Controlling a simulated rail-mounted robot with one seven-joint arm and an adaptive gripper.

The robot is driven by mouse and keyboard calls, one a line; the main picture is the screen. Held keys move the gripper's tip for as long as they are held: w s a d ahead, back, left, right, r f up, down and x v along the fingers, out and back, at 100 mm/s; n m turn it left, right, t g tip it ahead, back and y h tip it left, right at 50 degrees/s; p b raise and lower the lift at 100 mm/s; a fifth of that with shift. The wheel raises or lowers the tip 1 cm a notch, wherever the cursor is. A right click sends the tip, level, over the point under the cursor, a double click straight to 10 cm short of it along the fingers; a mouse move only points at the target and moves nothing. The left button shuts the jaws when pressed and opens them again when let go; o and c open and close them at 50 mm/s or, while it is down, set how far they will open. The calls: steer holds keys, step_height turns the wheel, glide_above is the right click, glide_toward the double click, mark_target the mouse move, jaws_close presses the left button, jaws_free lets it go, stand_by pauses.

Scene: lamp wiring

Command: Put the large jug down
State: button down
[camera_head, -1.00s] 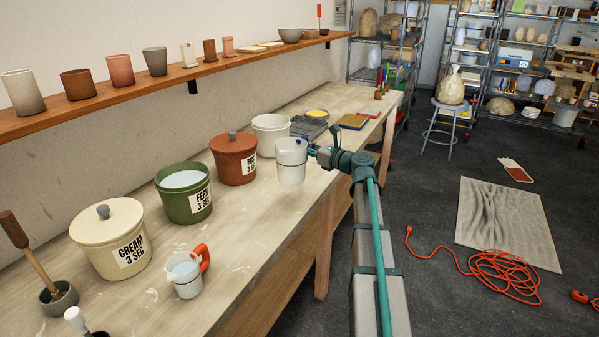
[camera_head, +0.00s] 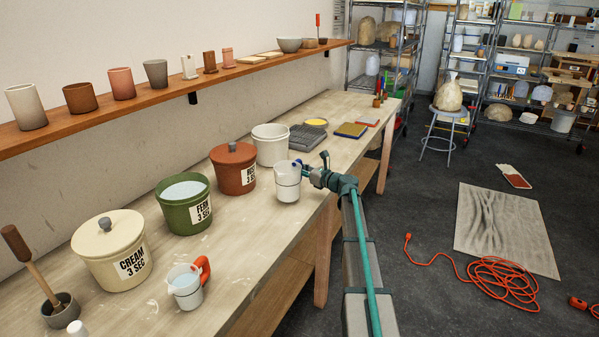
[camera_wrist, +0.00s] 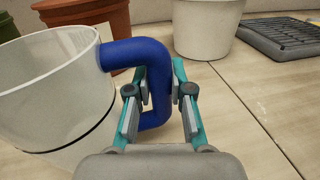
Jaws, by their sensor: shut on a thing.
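The large jug (camera_head: 287,183) is a pale, translucent cup with a blue handle, upright at the right side of the workbench (camera_head: 236,258). In the wrist view the jug (camera_wrist: 48,95) fills the left side, and its blue handle (camera_wrist: 128,53) reaches between my fingers. My gripper (camera_head: 304,171) is shut on that handle, with a finger on each side of it in the wrist view (camera_wrist: 160,100). The jug's base is at or just above the bench top; I cannot tell whether it touches. The lower handle is partly hidden by the fingers.
A white bucket (camera_head: 270,148), a red-brown lidded pot (camera_head: 233,170) and a green pot (camera_head: 181,213) stand left of the jug. A small jug with an orange handle (camera_head: 185,289) is nearer. Bare bench lies around the large jug; the bench edge is close on its right.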

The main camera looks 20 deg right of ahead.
steer(key=shift+f, duration=0.8)
steer(key=shift+f, duration=0.15)
steer(key=c, duration=1)
jaws_free()
steer(key=shift+c, duration=0.2)
steer(key=shift+r, duration=0.2)
steer(key=b+v, duration=0.2)
steer(key=v, duration=1)
